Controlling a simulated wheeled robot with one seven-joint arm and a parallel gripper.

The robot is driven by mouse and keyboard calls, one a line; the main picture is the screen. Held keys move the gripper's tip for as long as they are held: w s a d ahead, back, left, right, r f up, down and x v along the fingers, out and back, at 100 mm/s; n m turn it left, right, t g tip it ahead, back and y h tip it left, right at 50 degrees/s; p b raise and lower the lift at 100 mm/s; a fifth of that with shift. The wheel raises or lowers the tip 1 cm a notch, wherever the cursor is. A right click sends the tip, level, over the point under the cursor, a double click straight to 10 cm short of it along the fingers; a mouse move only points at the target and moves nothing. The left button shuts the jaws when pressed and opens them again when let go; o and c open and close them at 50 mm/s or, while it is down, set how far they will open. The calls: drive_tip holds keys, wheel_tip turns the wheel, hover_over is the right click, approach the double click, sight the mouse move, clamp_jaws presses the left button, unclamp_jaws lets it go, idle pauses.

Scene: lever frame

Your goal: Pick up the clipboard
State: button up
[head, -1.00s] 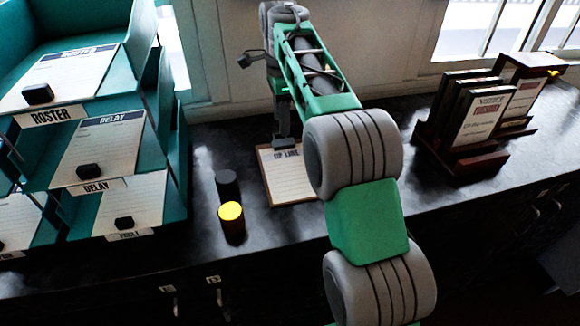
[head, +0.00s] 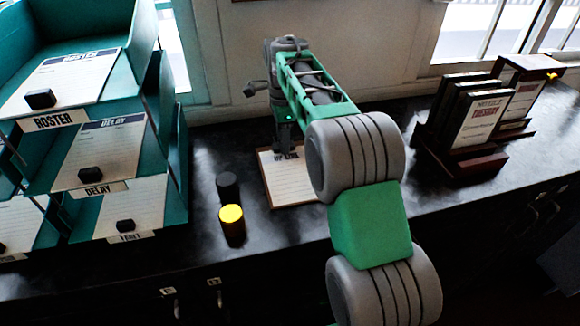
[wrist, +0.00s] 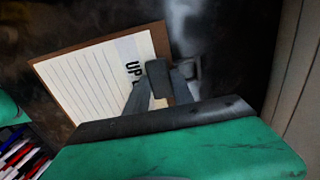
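The clipboard (head: 290,182) lies flat on the dark counter, a brown board with a lined sheet headed "UP LINE". It also shows in the wrist view (wrist: 95,75), where part of the heading is hidden. My gripper (head: 284,150) points down at the clipboard's far edge. In the wrist view my gripper (wrist: 160,88) has its grey fingers apart, with a dark block like the board's clip (wrist: 158,76) between them. I cannot tell whether the fingers touch it.
A teal tray rack (head: 172,150) with labelled sheets stands at the left. A dark wooden rack (head: 470,160) holds boards at the right. The wall rises behind.

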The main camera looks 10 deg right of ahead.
clamp_jaws()
drive_tip(key=shift+r, duration=0.1)
